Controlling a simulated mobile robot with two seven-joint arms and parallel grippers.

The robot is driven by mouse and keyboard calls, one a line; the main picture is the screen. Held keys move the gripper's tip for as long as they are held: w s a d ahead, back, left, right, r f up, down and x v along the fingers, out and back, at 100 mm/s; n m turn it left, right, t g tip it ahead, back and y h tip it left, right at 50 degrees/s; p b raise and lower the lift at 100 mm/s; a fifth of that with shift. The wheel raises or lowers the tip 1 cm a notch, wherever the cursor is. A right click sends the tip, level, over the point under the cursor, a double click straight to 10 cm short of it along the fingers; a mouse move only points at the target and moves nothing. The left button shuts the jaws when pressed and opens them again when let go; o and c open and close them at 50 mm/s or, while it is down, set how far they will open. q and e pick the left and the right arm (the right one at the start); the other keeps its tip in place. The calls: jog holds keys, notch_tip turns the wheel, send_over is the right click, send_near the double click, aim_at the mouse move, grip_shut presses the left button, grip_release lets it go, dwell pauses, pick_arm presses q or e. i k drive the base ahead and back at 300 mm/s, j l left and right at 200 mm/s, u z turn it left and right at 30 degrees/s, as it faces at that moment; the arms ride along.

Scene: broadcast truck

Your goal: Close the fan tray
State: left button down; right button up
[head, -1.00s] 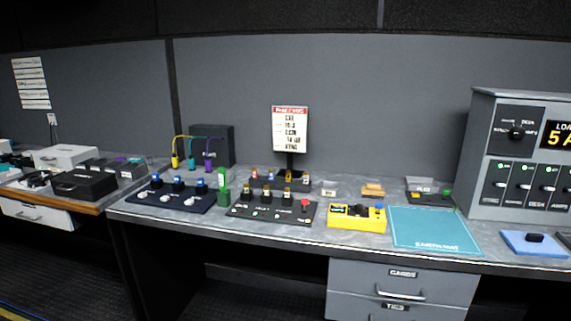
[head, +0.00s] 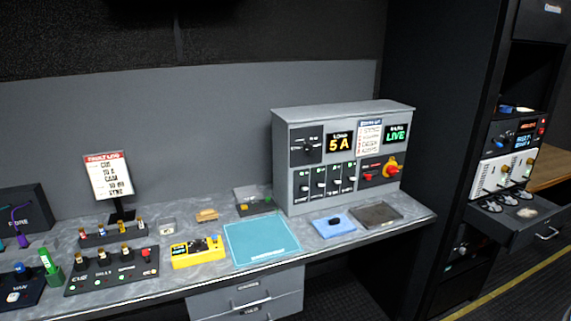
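At the right, a dark equipment rack holds stacked units. A dark tray (head: 545,222) sticks out from the rack below a white-fronted unit, with several round, fan-like parts (head: 508,205) on its top. It looks like the fan tray and is pulled out. A small handle (head: 546,233) shows on its front. Neither of my grippers is in view.
A grey desk (head: 370,226) runs along the wall, carrying a grey power panel (head: 342,155), a teal mat (head: 262,240), a yellow box (head: 198,252) and a black button panel (head: 112,271). Open floor with a yellow line (head: 480,290) lies before the rack.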

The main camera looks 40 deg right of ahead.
aim_at(515, 217)
jog(key=z, duration=2.55)
jog(key=i+z, duration=0.1)
jog(key=i+u, duration=0.2)
jog(key=i, duration=0.3)
jog(key=i+l+u, duration=0.2)
jog(key=i, duration=0.25)
jog(key=i+l+u, duration=0.25)
jog(key=i, duration=0.2)
jog(key=i+l+u, duration=0.2)
jog(key=i, duration=0.25)
